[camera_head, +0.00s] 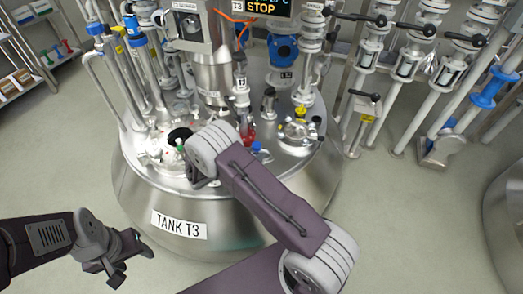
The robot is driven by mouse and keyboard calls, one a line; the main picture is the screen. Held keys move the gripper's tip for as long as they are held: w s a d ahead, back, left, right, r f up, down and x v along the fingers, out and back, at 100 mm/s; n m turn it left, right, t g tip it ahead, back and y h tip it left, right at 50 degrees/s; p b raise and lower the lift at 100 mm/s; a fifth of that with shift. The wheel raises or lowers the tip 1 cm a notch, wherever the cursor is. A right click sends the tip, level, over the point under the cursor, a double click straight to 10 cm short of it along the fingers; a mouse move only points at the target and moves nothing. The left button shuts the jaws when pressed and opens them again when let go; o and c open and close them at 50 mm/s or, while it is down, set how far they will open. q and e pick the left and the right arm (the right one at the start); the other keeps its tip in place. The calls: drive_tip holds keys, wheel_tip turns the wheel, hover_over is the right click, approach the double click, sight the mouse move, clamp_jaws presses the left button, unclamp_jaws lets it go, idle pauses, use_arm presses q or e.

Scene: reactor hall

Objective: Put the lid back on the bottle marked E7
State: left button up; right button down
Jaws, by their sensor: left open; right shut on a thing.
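My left gripper (124,264) is open and empty over the floor, in front of the tank and left of its TANK T3 label. My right gripper (193,172) is over the front of the tank top, partly hidden by its own wrist. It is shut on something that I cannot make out. A small green-topped item (179,143) shows right beside it; I cannot tell whether it is held. A bottle with red contents (248,132) stands on the tank top, partly behind my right arm. No E7 marking is readable, and I cannot single out the lid.
The steel tank (135,190) carries pipes, valves and a dark round opening (180,135). A small blue item (257,147) lies close to my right forearm. Valve pipes (430,85) stand at the right, shelves (20,75) at the left. The floor between is clear.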

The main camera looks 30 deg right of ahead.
drive_tip(key=w+d, duration=0.2)
drive_tip(key=w+d+b, duration=0.1)
drive_tip(key=w+d, duration=0.1)
drive_tip(key=shift+d, duration=0.25)
drive_tip(key=f+b, duration=0.2)
drive_tip(key=d+f+b, duration=0.1)
drive_tip(key=shift+w+d+f, duration=0.1)
drive_tip(key=shift+w, duration=0.25)
drive_tip(key=shift+f, duration=0.3)
drive_tip(key=shift+r, duration=0.15)
drive_tip(key=c, duration=1)
unclamp_jaws()
drive_tip(key=shift+o, duration=0.2)
